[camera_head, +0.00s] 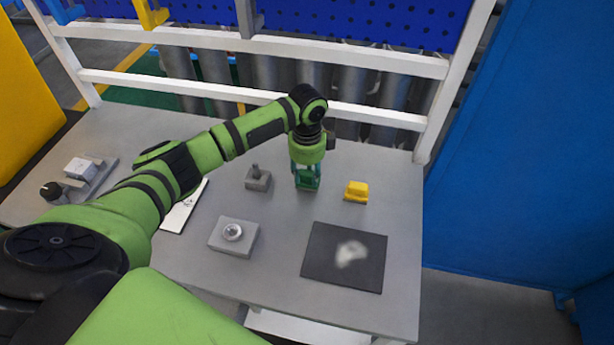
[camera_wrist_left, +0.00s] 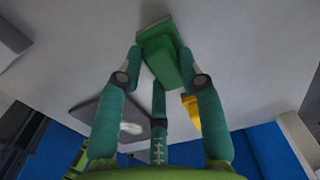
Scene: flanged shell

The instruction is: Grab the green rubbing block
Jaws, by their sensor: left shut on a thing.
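The green rubbing block (camera_head: 308,183) is on the grey table, under my left gripper (camera_head: 306,170) at the end of the green arm. In the left wrist view the block (camera_wrist_left: 165,58) sits between the teal fingers of my left gripper (camera_wrist_left: 163,75), which are shut on it. Whether the block touches the table or is slightly above it, I cannot tell. My right gripper is not in view.
A yellow block (camera_head: 356,191) stands to the right. A dark mat (camera_head: 318,270) with a pale patch lies in front. A grey block with a round metal part (camera_head: 222,244) and a small grey fixture (camera_head: 258,182) are to the left. A white sheet (camera_head: 177,216) lies further left.

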